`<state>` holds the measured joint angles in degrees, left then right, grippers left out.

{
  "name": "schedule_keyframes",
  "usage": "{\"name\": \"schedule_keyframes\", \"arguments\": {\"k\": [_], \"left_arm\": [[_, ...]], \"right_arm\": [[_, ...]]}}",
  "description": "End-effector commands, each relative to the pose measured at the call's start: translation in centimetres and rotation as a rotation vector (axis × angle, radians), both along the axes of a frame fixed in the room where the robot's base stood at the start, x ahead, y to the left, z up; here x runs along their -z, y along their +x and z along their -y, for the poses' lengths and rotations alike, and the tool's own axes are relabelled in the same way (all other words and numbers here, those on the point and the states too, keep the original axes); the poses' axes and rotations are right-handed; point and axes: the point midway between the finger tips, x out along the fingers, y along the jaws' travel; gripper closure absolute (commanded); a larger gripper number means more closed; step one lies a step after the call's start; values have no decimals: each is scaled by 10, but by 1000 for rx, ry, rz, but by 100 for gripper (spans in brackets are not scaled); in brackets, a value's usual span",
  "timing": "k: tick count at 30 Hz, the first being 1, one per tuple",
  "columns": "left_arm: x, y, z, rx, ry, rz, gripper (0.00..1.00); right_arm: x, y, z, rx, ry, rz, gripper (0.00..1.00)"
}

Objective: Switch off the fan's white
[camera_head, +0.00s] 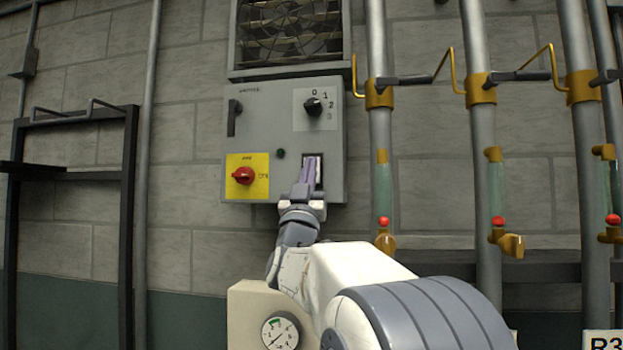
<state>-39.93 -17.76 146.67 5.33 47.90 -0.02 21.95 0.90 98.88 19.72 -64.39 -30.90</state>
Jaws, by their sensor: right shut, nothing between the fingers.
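The fan (290,32) sits behind a grille in a dark frame at the top of the wall. Below it hangs a grey control box (262,112) with a black rotary knob (314,106) marked 0, 1, 2 and a red knob (243,176) on a yellow plate. A small dark-framed switch panel (319,160) is at the box's lower right. My right gripper (309,166) is shut, its fingertips in front of this panel. The fingers hide most of the panel, and I cannot tell whether they touch it or how its switch stands. My left gripper is not in view.
Vertical pipes with brass clamps, valves (384,240) and red balls stand right of the box. A dark metal rack (128,200) stands at the left. A beige housing with a round gauge (280,332) is at the bottom.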

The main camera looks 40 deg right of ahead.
Motion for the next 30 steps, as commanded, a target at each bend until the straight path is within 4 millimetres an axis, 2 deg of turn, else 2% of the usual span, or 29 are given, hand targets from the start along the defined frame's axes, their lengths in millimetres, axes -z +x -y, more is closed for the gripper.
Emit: {"name": "schedule_keyframes", "arguments": {"k": [1,2,3,12,18,30], "left_arm": [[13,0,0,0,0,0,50],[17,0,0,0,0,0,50],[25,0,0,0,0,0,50],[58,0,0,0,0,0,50],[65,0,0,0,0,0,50],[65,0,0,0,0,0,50]], "right_arm": [[4,-8,-8,0,-1,5,100],[3,-12,-12,1,-1,7,100],[14,-15,-18,0,0,2,100],[49,-50,-54,5,0,1,100],[58,-60,-65,8,-1,1,100],[59,-61,-67,8,0,0,100]]}}
